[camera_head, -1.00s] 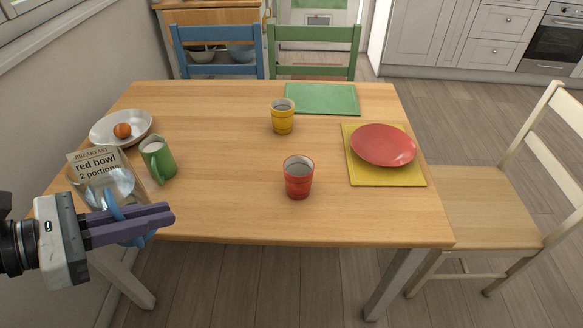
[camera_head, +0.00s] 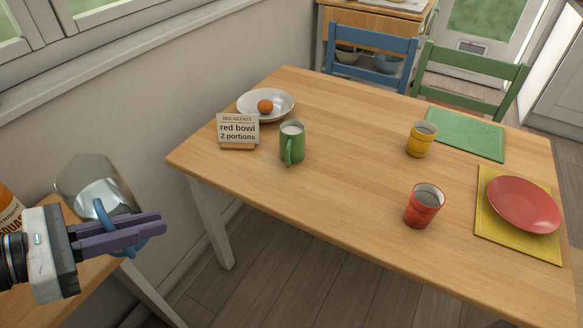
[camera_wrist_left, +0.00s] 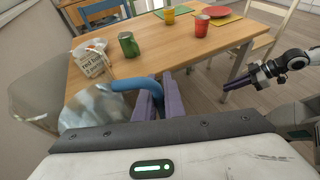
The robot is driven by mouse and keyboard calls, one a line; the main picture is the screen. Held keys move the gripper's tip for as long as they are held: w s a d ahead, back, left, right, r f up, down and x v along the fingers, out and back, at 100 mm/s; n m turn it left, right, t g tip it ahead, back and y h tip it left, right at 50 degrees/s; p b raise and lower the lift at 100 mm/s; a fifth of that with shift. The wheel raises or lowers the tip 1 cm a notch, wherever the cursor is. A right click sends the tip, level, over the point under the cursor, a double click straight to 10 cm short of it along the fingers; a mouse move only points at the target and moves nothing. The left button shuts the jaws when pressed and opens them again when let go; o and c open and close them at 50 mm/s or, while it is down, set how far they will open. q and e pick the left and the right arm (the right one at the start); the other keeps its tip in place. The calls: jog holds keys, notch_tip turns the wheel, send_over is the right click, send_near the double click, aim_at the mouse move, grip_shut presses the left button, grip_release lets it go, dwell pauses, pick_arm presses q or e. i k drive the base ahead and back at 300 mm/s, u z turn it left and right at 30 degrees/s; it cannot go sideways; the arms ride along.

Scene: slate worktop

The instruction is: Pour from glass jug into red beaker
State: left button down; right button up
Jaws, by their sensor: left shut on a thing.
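The glass jug (camera_head: 84,178) is clear with a blue handle. My left gripper (camera_head: 158,224) is shut on this handle and holds the jug off to the left of the dining table. The jug also shows in the left wrist view (camera_wrist_left: 92,106); it looks tilted in the head view, and its contents are hard to make out. The red beaker (camera_head: 424,208) stands upright on the table near the front edge, well to the right of the jug. It also shows in the left wrist view (camera_wrist_left: 201,27). My right gripper (camera_wrist_left: 240,82) shows only there, empty; its opening is unclear.
A green mug (camera_head: 292,145), a sign reading "red bowl 2 portions" (camera_head: 238,131), a white bowl (camera_head: 275,112) with an orange fruit and a yellow cup (camera_head: 421,140) stand on the table (camera_head: 340,190). A red plate (camera_head: 522,203) lies at right. An orange-labelled container (camera_head: 8,205) is at far left.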

aim_at(425, 199)
jog(key=u, duration=1.6)
jog(key=k, duration=0.5)
jog(key=z, duration=2.5)
